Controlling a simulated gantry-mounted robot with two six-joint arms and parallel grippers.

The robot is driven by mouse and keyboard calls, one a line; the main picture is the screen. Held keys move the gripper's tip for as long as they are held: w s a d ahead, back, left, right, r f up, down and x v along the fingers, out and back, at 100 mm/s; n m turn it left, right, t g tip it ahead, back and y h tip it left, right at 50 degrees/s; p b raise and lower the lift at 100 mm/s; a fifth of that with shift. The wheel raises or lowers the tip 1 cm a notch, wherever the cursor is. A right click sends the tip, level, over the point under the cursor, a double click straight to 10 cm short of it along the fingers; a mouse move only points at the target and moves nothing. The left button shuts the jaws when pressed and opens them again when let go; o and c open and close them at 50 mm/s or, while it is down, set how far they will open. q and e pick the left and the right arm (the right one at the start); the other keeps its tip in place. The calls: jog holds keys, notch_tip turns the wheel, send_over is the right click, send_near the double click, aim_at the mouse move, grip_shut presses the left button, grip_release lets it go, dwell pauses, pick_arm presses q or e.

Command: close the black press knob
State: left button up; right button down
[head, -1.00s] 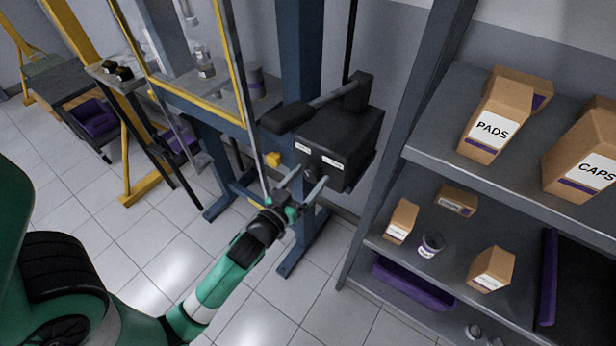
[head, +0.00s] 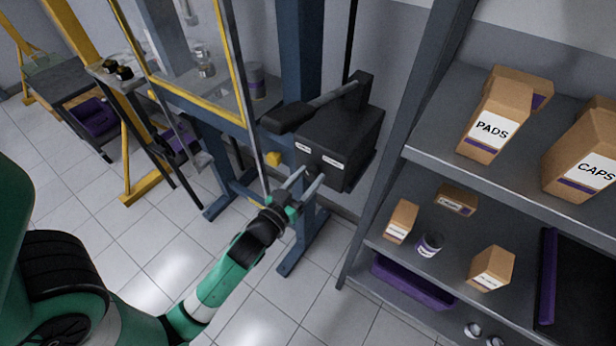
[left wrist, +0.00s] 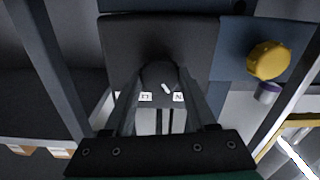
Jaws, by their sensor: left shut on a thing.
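The black press knob (left wrist: 158,76) sits on the front of a black pump box (head: 341,140) on the blue press frame. In the left wrist view the knob is round and dark, with a small white mark on it, and lies between my fingers. My left gripper (head: 308,180) reaches up to the box front, below its two white labels, and is shut on the knob. In the head view the fingers mostly hide the knob. My right gripper is not in view.
A black lever handle (head: 288,118) sticks out from the box top. A yellow knob (head: 273,158) is on the frame beside it. A grey shelf (head: 430,165) with cardboard boxes stands at right. A yellow-edged guard panel (head: 200,108) is at left.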

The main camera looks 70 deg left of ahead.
pick_arm(q)
jog(key=shift+r, duration=0.1)
jog(key=m+p, duration=0.1)
jog(key=m, duration=0.2)
jog(key=m+p, duration=0.1)
jog(key=m, duration=0.2)
jog(key=m+p, duration=0.1)
jog(key=m, duration=0.2)
jog(key=shift+d+m, duration=0.1)
jog(key=shift+m, duration=0.2)
jog(key=shift+w+m+p, duration=0.1)
jog(key=shift+m+p, duration=0.5)
jog(key=shift+m, duration=1.3)
jog(key=o, duration=1.4)
